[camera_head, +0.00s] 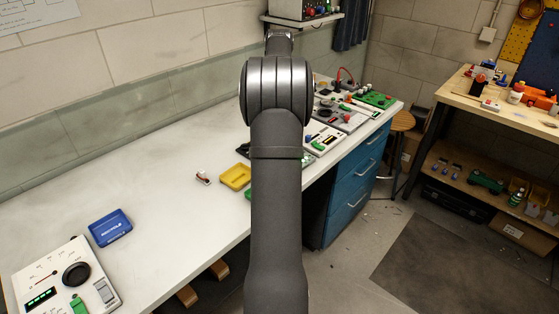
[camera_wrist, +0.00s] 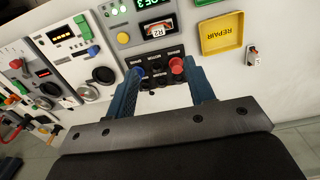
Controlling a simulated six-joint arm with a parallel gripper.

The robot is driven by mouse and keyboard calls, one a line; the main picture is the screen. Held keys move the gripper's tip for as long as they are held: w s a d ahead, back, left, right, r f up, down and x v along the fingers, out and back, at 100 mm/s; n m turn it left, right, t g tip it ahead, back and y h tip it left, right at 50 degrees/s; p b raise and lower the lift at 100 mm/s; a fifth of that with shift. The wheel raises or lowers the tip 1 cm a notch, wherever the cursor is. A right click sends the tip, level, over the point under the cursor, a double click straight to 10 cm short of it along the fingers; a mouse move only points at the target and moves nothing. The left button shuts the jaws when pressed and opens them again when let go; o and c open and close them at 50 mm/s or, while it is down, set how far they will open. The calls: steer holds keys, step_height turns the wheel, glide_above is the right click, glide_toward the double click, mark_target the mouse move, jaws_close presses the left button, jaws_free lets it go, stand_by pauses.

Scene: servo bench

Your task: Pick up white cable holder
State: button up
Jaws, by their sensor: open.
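I cannot pick out a white cable holder for certain in either view. A small white piece with dark and reddish parts (camera_wrist: 253,57) lies on the bench right of the yellow tray in the wrist view; it also shows in the head view (camera_head: 203,178), left of that tray. I cannot tell whether it is the holder. My gripper (camera_wrist: 165,75) is open in the wrist view, its two blue fingers either side of a black terminal block (camera_wrist: 158,82) with blue and red posts. I cannot tell whether they touch it.
A yellow tray (camera_head: 235,177) marked REPAIR, a blue tray (camera_head: 110,228) and a white panel with a black knob (camera_head: 66,272) are on the white bench (camera_head: 160,180). Several instrument panels (camera_wrist: 68,55) crowd the wrist view's left. The bench's left middle is clear.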

step_height(320, 180, down, 17)
steer(key=shift+d+f, duration=0.1)
steer(key=shift+f, duration=0.05)
steer(key=shift+w, duration=0.1)
jaws_close()
stand_by(0.5)
